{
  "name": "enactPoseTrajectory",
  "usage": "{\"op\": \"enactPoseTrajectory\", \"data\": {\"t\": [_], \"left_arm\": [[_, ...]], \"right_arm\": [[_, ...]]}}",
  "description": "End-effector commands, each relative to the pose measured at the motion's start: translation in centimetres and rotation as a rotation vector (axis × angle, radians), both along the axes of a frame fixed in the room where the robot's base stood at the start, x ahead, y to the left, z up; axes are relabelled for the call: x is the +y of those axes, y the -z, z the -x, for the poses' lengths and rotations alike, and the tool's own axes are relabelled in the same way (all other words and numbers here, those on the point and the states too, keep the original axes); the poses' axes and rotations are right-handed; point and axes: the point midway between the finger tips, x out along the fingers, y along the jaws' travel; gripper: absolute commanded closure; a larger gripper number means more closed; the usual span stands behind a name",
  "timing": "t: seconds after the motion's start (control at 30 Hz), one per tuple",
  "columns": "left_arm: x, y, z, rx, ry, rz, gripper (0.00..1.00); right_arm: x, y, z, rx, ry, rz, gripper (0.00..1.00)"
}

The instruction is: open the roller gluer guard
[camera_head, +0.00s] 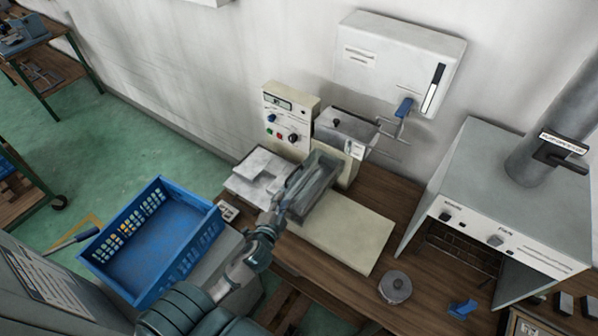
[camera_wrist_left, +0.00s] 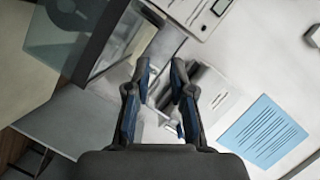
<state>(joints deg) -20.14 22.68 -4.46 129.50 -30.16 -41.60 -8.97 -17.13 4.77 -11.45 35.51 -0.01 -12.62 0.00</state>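The roller gluer stands on the wooden bench in the middle of the head view, with a beige control panel (camera_head: 288,118) at its back. Its guard (camera_head: 318,172) is a greyish see-through box over the roller area. The guard also shows at the upper left of the left wrist view (camera_wrist_left: 75,45). My left gripper (camera_head: 284,208) is at the guard's near left edge. In the left wrist view its two fingers (camera_wrist_left: 160,72) stand apart with a gap, and the guard is left of them. I cannot tell whether a finger touches it. My right gripper is out of view.
A blue crate (camera_head: 150,245) stands left of the arm. White sheets (camera_head: 258,172) lie beside the gluer. A white wall box (camera_head: 398,62) hangs behind. A grey hooded unit (camera_head: 510,195) stands right. A round metal piece (camera_head: 395,287) lies on the bench.

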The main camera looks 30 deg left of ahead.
Motion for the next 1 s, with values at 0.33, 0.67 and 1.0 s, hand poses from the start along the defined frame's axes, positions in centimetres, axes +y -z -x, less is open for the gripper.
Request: {"op": "enactPoseTrajectory", "data": {"t": [0.33,0.67,1.0], "left_arm": [[2.3,1.7,-8.0,0.0,-0.002,0.004,0.77],[3.4,3.0,-13.4,0.0,0.0,0.002,0.77],[3.6,3.3,-14.3,0.0,0.001,0.004,0.77]], "right_arm": [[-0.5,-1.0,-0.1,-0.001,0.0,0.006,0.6],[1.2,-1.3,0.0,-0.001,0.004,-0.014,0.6],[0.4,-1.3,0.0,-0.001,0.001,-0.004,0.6]]}}
